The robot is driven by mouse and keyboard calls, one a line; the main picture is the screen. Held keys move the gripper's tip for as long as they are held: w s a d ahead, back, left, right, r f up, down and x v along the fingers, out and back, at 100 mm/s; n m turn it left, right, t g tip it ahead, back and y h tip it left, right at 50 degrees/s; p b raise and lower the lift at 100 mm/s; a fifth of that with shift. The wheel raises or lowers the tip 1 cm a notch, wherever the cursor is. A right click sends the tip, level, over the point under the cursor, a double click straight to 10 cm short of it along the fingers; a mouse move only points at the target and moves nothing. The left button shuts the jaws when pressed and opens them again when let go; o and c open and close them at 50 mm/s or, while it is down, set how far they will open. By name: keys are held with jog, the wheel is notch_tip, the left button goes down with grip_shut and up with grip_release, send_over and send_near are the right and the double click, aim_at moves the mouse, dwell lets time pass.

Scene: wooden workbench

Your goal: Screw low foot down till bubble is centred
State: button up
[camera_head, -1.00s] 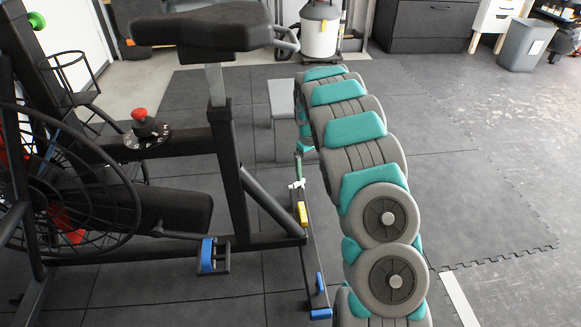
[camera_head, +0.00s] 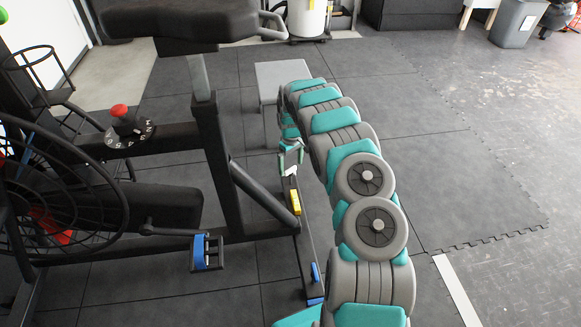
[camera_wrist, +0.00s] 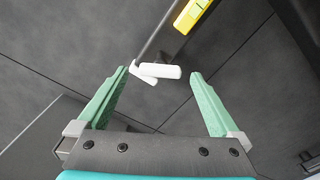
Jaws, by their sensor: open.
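The yellow spirit level (camera_head: 295,201) lies on the dark rear floor bar of the exercise bike. It also shows at the top of the wrist view (camera_wrist: 192,14) with a green vial; the bubble's place cannot be made out. The white winged foot knob (camera_wrist: 160,71) is at the bar's far end, and shows small in the head view (camera_head: 295,174). My gripper (camera_wrist: 159,74) is open, its green fingers to either side of the knob in the wrist picture, with gaps at both tips. Contact and depth cannot be told. My gripper (camera_head: 290,157) is at the bar's far end in the head view.
A blue end cap (camera_head: 315,300) is on the bar's near end. The bike's blue pedal (camera_head: 206,252), red-topped knob (camera_head: 121,118) and seat (camera_head: 180,22) stand to the left. A grey step or bench (camera_head: 290,75) is beyond my arm. Open floor (camera_head: 470,180) lies to the right.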

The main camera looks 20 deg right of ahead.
jog(key=shift+f, duration=0.8)
jog(key=shift+c, duration=0.2)
jog(key=c, duration=1.3)
jog(key=shift+m, duration=0.3)
jog(key=m+b, duration=0.1)
jog(key=m, duration=0.2)
jog(key=shift+a+m, duration=0.1)
jog(key=shift+m, duration=0.3)
jog(key=shift+m+b, duration=0.35)
jog(key=shift+m, duration=1.55)
